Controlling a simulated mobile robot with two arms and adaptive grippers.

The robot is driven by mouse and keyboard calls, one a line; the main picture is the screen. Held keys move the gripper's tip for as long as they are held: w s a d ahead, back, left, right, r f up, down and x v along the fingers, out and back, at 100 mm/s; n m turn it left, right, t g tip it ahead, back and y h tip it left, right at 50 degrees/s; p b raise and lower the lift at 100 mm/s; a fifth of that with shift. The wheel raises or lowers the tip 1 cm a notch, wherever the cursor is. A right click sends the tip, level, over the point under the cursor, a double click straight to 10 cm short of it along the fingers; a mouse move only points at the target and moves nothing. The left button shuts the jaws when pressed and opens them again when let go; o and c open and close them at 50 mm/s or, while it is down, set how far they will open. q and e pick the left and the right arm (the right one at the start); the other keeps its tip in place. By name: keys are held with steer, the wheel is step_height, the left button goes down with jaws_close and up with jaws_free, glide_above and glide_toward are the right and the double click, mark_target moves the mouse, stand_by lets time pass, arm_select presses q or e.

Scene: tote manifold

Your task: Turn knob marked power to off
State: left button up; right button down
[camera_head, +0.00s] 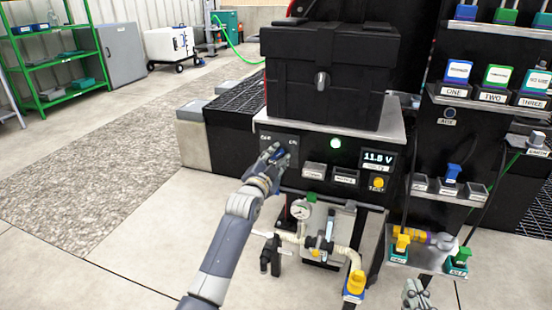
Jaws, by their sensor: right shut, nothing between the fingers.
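The black control panel (318,155) stands under a large black case. My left gripper (272,153) is at the panel's left part, between two small labels that are too small to read surely. It covers the spot where a knob may sit, so I cannot make out the knob, its marking or its setting. I cannot tell whether the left gripper touches anything or how far its fingers are apart. My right gripper (417,292) is shut and empty at the bottom edge, away from the panel.
The black case (330,75) sits above the panel. Below are a gauge (300,209), hoses and a yellow fitting (355,283). A yellow button (378,183) is at the panel's right. Racks with labelled blocks (457,72) stand at right. The floor at left is open.

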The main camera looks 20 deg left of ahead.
arm_select(q)
jaws_close()
